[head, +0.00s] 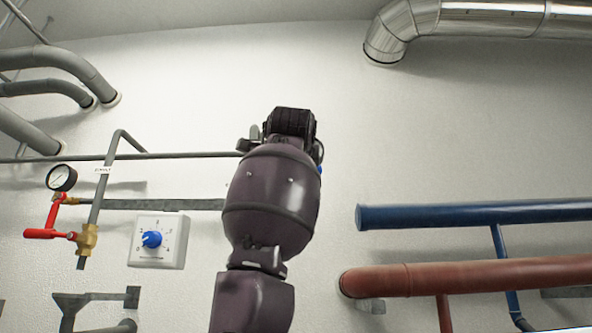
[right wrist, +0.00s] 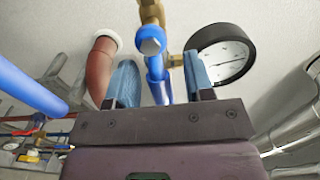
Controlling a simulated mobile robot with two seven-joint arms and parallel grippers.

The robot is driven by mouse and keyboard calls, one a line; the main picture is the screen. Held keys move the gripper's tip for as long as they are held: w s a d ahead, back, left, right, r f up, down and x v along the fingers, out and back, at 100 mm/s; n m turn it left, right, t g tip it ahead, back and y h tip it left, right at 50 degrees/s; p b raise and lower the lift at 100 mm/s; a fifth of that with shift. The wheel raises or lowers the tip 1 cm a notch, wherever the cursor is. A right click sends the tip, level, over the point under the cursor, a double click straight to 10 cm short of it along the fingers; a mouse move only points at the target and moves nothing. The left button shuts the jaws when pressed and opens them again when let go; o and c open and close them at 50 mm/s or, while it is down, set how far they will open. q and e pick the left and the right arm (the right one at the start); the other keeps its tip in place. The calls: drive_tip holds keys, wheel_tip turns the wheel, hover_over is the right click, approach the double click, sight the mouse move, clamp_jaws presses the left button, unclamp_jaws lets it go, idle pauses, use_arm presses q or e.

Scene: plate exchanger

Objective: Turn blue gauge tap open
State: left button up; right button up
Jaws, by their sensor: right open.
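The blue tap handle (right wrist: 155,72) shows in the right wrist view below brass fittings (right wrist: 151,14), beside a round black-rimmed gauge (right wrist: 222,55). My right gripper (right wrist: 160,64) is open, with one finger on each side of the blue handle. I cannot tell whether either finger touches it. In the head view my right arm rises through the middle and hides the blue tap and its gauge; only a speck of blue shows at its right edge. My left gripper is in neither view.
In the head view, a gauge (head: 61,178) with a red-handled tap (head: 45,233) is at left, near a blue-knobbed dial box (head: 158,240). Blue (head: 470,213) and red (head: 480,275) pipes run at right. A silver duct (head: 490,18) crosses above.

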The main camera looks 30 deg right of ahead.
drive_tip(key=shift+s+a, duration=0.2)
drive_tip(key=shift+s, duration=0.05)
drive_tip(key=b+v, duration=0.2)
drive_tip(key=v, duration=0.8)
drive_tip(key=shift+s, duration=0.1)
